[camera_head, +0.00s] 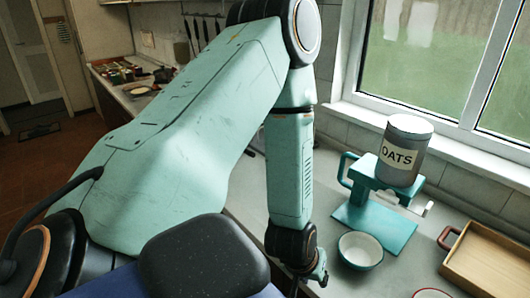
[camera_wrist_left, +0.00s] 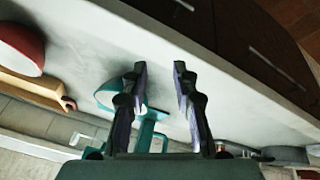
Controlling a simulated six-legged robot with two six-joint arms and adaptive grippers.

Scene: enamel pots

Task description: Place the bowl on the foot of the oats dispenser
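The bowl (camera_head: 360,250), teal outside with a pale inside and dark rim, stands upright on the counter just in front of the dispenser's foot. The oats dispenser (camera_head: 402,150) has a grey canister labelled OATS on a teal frame. Its flat teal foot (camera_head: 378,228) lies on the counter and its visible top is bare. My left gripper (camera_head: 320,274) is low over the counter, left of the bowl, partly hidden by its own wrist. In the left wrist view its fingers (camera_wrist_left: 159,68) are apart with nothing held; the bowl (camera_wrist_left: 104,96) shows beyond the left finger. My right gripper is not in view.
A wooden tray (camera_head: 490,262) with a red handle stands right of the dispenser. A red-rimmed vessel (camera_head: 432,294) is cut off at the bottom edge; a red bowl (camera_wrist_left: 20,46) shows in the wrist view. A window and tiled wall bound the counter behind.

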